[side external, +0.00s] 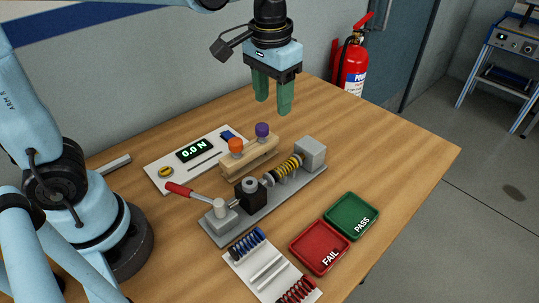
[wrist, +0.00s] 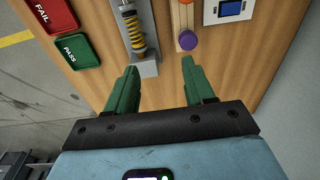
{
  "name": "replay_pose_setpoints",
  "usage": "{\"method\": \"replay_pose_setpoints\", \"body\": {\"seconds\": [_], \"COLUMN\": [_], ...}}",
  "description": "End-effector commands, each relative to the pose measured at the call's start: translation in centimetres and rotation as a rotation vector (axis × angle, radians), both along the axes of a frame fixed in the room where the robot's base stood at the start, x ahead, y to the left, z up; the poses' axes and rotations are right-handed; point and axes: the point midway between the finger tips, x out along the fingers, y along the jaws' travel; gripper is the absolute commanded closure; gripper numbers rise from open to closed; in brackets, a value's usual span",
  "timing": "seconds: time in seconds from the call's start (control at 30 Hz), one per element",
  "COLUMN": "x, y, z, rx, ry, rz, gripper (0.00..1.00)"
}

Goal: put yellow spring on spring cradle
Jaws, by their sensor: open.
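The yellow spring (side external: 289,167) lies along the grey test fixture (side external: 240,222), between a dark block and a grey end block. It also shows in the wrist view (wrist: 136,35), at the top, left of centre. My gripper (side external: 273,105) is open and empty, raised above the table behind the fixture and apart from the spring. In the wrist view its green fingers (wrist: 160,68) point toward the fixture's end.
A wooden stand (side external: 250,160) with orange and purple knobs stands just behind the fixture. A white panel (side external: 165,176) reads 0.0 N. Red FAIL (side external: 312,240) and green PASS (side external: 347,209) trays lie in front. The table's right side is clear.

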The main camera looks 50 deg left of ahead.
Motion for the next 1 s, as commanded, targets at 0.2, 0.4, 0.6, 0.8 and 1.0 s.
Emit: {"method": "replay_pose_setpoints", "body": {"seconds": [0.2, 0.4, 0.6, 0.8, 1.0], "x": [-3.3, -5.7, -6.9, -7.1, -7.1], "y": [2.8, 4.7, 5.6, 5.8, 5.7], "z": [-0.7, -2.3, -3.5, -3.8, -3.7], "rx": [-0.036, -0.039, -0.03, -0.026, -0.026], "ry": [-0.216, -0.407, -0.523, -0.551, -0.55], "rz": [-0.008, -0.017, -0.021, -0.023, -0.023], "gripper": [0.47, 0.47, 0.47, 0.47, 0.47]}}
